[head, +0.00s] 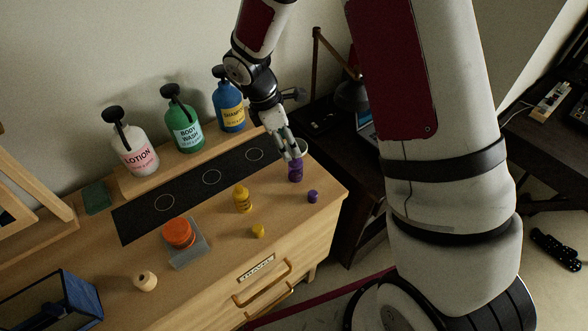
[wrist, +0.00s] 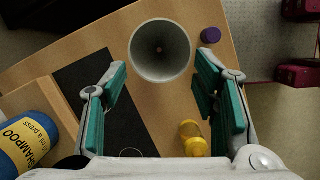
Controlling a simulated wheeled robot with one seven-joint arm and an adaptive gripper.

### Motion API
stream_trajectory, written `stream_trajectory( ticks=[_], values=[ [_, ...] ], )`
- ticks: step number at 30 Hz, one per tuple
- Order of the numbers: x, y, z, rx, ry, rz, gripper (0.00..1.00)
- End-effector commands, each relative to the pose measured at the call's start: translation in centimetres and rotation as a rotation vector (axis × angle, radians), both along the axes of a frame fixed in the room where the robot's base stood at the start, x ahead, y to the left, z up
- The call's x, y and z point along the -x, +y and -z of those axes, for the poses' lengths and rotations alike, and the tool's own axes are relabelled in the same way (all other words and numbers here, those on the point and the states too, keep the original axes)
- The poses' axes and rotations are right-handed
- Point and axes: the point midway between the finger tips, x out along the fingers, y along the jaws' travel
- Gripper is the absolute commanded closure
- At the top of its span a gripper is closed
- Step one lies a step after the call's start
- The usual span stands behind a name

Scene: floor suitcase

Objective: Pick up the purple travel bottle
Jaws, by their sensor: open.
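The purple travel bottle (head: 296,173) stands upright near the right end of the wooden dresser top. A pale funnel (head: 302,148) appears to sit in its mouth. In the wrist view the funnel (wrist: 160,50) is seen from above, wide end up, and hides the bottle. My gripper (head: 289,153) is just above and beside the bottle. In the wrist view my gripper (wrist: 160,85) has its teal-padded fingers wide apart. The funnel lies beyond the fingertips, roughly centred between them, and nothing is held. A loose purple cap (head: 312,197) lies beside the bottle and shows in the wrist view (wrist: 211,35).
A yellow bottle (head: 242,199) and yellow cap (head: 258,231) stand nearby. Lotion (head: 136,152), body wash (head: 184,124) and shampoo (head: 230,110) pump bottles line a rear shelf. A black mat (head: 184,190) lies before it. An orange disc (head: 179,233) rests on a grey block.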

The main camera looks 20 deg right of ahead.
Motion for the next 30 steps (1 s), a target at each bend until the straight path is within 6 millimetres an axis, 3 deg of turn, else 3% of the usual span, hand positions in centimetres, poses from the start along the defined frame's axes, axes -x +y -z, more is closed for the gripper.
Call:
stream_trajectory(
  ticks=[3,11,19,29,30],
  values=[
    [0.1,-0.4,1.5,0.000,0.001,0.000,0.46],
    [0.1,-1.0,3.2,0.000,0.001,0.001,0.46],
    [0.3,-2.1,6.8,0.001,0.002,0.002,0.46],
    [0.1,-2.3,7.5,-0.001,-0.001,0.001,0.46],
    [0.1,-2.3,7.5,-0.001,-0.001,0.001,0.50]
  ],
)
